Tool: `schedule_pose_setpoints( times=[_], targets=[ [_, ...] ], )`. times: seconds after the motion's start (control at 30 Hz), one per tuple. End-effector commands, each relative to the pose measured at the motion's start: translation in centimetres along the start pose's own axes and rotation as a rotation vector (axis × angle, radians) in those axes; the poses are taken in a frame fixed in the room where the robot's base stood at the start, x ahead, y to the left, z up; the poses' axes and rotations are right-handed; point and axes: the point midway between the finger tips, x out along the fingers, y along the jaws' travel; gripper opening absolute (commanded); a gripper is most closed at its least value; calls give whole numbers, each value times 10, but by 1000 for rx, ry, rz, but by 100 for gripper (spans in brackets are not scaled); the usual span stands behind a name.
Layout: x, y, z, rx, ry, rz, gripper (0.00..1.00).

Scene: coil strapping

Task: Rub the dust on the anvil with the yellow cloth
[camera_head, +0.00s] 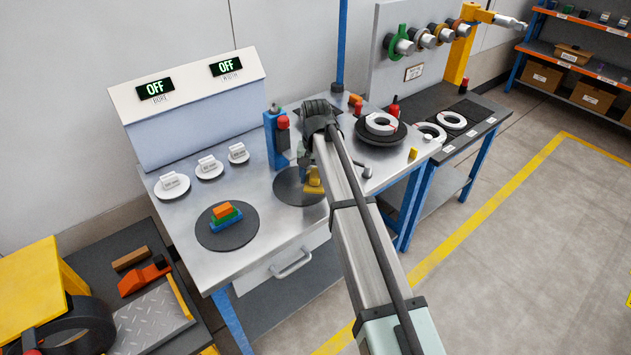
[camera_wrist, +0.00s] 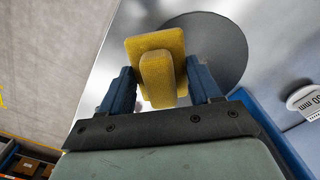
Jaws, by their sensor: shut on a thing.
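My gripper (camera_wrist: 157,88) is shut on the yellow cloth (camera_wrist: 160,78), a block-like pad with a wide flat part and a raised grip between the two blue fingers. In the head view the cloth (camera_head: 314,182) shows low beside my arm, over a grey round plate (camera_head: 290,190) on the steel bench. The plate also shows beyond the cloth in the wrist view (camera_wrist: 225,45). I cannot tell whether cloth and plate touch. No part is clearly recognisable as the anvil, and no dust is distinguishable. My arm hides part of the plate.
A blue upright device (camera_head: 276,140) with a red part stands just left of my gripper. A dark round mat (camera_head: 227,238) holds stacked coloured blocks. Several labelled white discs (camera_head: 209,168) lie at the back left. Ring coils (camera_head: 381,124) sit to the right. The bench front (camera_head: 270,243) is clear.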

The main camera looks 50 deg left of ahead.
Motion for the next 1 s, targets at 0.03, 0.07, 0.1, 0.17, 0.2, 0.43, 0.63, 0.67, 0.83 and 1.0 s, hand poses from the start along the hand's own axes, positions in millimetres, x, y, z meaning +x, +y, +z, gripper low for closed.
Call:
schedule_pose_setpoints(
  times=[0.03,0.07,0.1,0.17,0.2,0.43,0.63,0.67,0.83,1.0],
  targets=[
    [-4,0,0,0,0,0,14],
    [-6,0,0,0,0,0,14],
    [-8,0,0,0,0,0,14],
    [-10,0,0,0,0,0,14],
    [-11,0,0,0,0,0,14],
    [-10,0,0,0,0,0,14],
    [-17,0,0,0,1,0,14],
    [-19,0,0,0,1,0,14],
    [-33,0,0,0,1,0,14],
    [-40,0,0,0,0,0,14]
  ],
)
